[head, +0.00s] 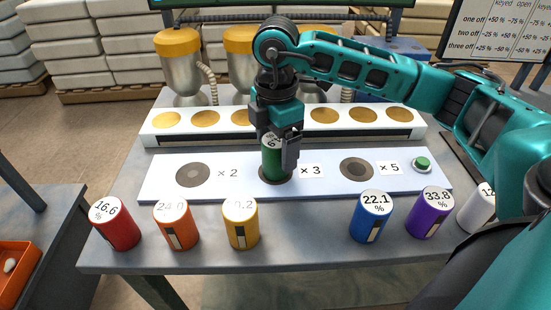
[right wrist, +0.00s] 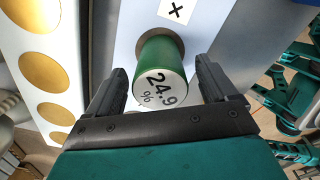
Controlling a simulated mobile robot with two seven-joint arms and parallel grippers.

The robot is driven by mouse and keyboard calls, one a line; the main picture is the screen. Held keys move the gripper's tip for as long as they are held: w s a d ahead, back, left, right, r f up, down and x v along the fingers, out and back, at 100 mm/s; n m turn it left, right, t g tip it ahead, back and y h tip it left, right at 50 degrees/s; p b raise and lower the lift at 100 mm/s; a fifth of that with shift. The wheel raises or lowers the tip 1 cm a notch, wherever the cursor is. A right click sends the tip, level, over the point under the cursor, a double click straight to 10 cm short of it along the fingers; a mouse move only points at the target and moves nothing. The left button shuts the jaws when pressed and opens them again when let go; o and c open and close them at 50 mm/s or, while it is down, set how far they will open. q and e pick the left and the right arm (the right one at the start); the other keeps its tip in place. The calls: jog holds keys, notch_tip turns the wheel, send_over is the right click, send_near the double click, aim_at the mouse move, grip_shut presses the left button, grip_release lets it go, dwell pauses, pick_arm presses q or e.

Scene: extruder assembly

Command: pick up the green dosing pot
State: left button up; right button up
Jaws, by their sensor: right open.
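The green dosing pot (head: 273,163) stands upright on the dark round spot marked "× 3" in the middle of the white panel. In the right wrist view the green pot (right wrist: 158,55) shows its white top reading 24.9 %. My right gripper (head: 279,150) points down over the pot from above. In the right wrist view my right gripper (right wrist: 161,80) is open, with one finger on each side of the pot and visible gaps between. The gripper partly hides the pot's top in the head view. My left gripper is not in view.
Red (head: 116,225), orange (head: 176,226) and yellow (head: 240,226) pots stand along the table's front left. Blue (head: 371,217), purple (head: 428,214) and white (head: 476,212) pots stand front right. A green button (head: 422,163) sits at the panel's right end. Yellow-topped metal hoppers (head: 180,70) stand behind.

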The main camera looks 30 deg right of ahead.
notch_tip(320, 180, down, 2)
jog(key=shift+f, duration=0.15)
jog(key=c, duration=1.2)
